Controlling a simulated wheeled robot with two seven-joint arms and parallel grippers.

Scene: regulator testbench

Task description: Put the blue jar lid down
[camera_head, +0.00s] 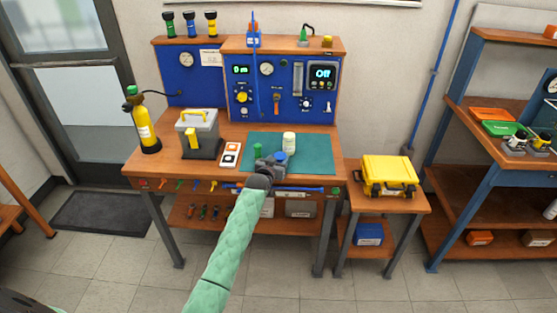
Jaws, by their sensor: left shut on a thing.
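The blue jar lid (281,156) is at the tip of my left gripper (271,160), at the front of the teal mat (318,160) on the workbench. My left gripper is shut on the lid. Its dark body hides part of the mat's front left. I cannot tell whether the lid touches the mat or is held above it. A white jar (289,143) stands upright on the mat just behind the lid. My right gripper is not in view.
A white-and-orange device (231,154) and a grey toolbox (198,136) stand left of the mat. A blue test panel (285,102) rises behind. The mat's right part is clear. A yellow case (388,174) sits on the side table.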

